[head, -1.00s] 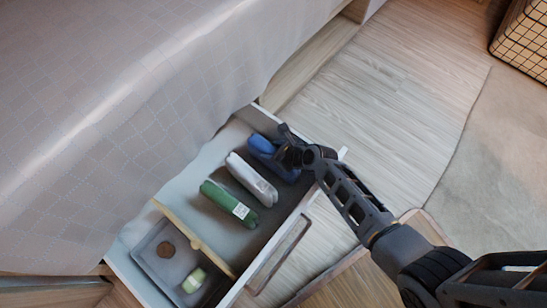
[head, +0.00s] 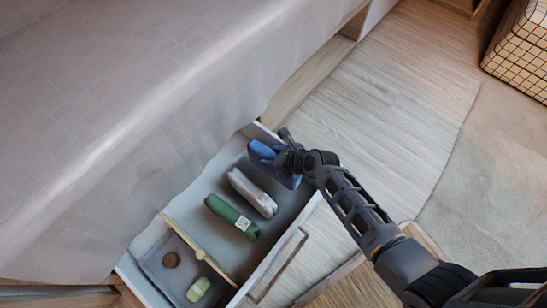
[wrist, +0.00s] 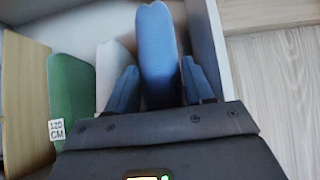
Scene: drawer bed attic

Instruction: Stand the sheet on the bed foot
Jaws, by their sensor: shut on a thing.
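A blue folded sheet (head: 263,152) is in my gripper (head: 281,160), at the far end of the open drawer. In the wrist view the sheet (wrist: 157,40) stands on edge between the two fingers (wrist: 160,68), which are shut on it. It seems raised a little above the drawer floor; the gap beneath is hard to judge. The bed (head: 150,110) fills the left of the head view under a pale checked cover. Which part of it is the foot cannot be told.
The open drawer (head: 262,272) also holds a grey-white bundle (head: 252,193) and a green bundle (head: 232,216) labelled 120 CM. A wooden divider (head: 197,250) closes off a dark tray with a brown disc and a pale green item. Clear wooden floor (head: 385,110) lies right.

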